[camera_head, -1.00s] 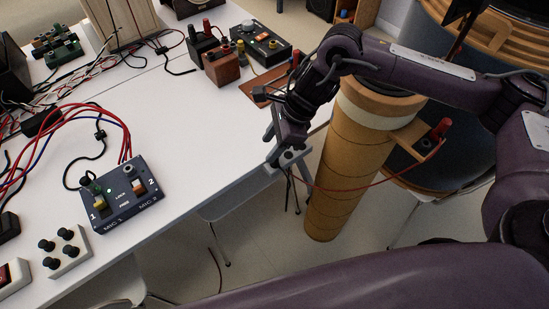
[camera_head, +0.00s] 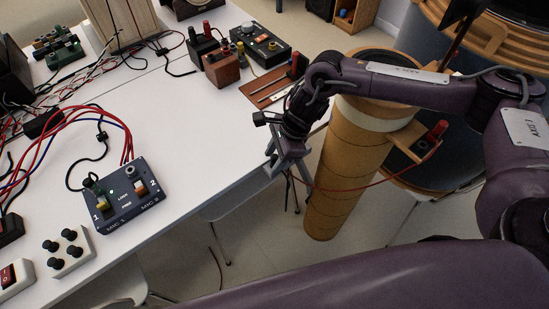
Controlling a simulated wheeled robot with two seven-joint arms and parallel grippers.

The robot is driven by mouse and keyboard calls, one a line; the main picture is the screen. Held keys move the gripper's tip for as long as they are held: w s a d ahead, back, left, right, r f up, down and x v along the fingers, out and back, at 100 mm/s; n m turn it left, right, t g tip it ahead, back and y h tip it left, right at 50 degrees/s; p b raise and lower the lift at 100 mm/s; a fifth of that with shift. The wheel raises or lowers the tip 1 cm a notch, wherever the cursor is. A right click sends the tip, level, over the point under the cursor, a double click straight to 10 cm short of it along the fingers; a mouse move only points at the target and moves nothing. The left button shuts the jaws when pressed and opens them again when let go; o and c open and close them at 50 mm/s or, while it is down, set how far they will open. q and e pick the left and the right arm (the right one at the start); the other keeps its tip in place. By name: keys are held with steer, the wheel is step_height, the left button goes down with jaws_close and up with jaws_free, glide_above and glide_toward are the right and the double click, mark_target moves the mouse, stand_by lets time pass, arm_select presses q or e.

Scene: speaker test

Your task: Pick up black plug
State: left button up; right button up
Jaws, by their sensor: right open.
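Several black plug-like parts are in view, and I cannot tell which is the black plug. One, with a black cable, stands in the back left of the dark mic box (camera_head: 125,208) on the white table (camera_head: 185,120). A small black part (camera_head: 421,146) sits beside a red plug (camera_head: 437,130) on a wooden bracket at the tan column. My right gripper (camera_head: 284,168) points down, open and empty, at the table's right edge. It is well right of the mic box and left of the column. My left gripper is not in view.
A wooden block (camera_head: 221,68) and a dark knob box (camera_head: 264,49) stand at the back of the table. The tan cylinder (camera_head: 345,170) rises beside my right wrist. Red and black cables crowd the left side. The table's middle is clear.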

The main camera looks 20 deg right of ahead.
mark_target(275, 156)
jaws_close()
steer(key=shift+r, duration=0.1)
step_height(275, 156, up, 20)
stand_by(0.6)
